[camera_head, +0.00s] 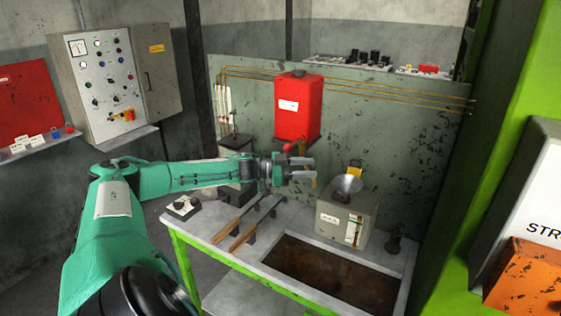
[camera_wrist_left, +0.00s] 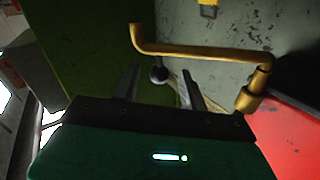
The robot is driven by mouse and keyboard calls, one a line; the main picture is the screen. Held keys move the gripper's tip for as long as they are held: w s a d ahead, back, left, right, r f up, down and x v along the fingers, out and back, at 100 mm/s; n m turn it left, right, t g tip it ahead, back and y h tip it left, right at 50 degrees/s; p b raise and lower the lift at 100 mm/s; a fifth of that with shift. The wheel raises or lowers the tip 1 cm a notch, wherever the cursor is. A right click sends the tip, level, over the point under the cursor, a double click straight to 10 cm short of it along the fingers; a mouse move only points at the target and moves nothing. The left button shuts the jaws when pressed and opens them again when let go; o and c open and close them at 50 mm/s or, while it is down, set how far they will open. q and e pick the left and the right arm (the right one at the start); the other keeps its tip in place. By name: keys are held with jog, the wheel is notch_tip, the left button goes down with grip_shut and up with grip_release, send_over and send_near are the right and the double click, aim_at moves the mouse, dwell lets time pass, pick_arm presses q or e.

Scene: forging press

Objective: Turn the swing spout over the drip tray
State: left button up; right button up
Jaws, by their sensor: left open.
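The brass swing spout (camera_wrist_left: 200,51) shows in the left wrist view as a bent pipe running left from a pivot collar beside the red tank. My left gripper (camera_head: 313,169) is open in front of and below the red tank (camera_head: 298,105). Contact cannot be told. A dark recessed tray (camera_head: 330,273), apparently the drip tray, lies in the bench front.
A grey box with a metal funnel (camera_head: 347,184) stands on the bench behind the tray. Two wooden-handled tools (camera_head: 242,236) rest on stands at the left. A control cabinet (camera_head: 105,85) is on the left wall, and a green frame (camera_head: 510,120) borders the right.

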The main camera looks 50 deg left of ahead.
pick_arm(q)
jog(key=b+v, duration=0.3)
jog(key=v, duration=0.6)
jog(key=shift+s+a, duration=0.2)
jog(key=shift+s, duration=0.15)
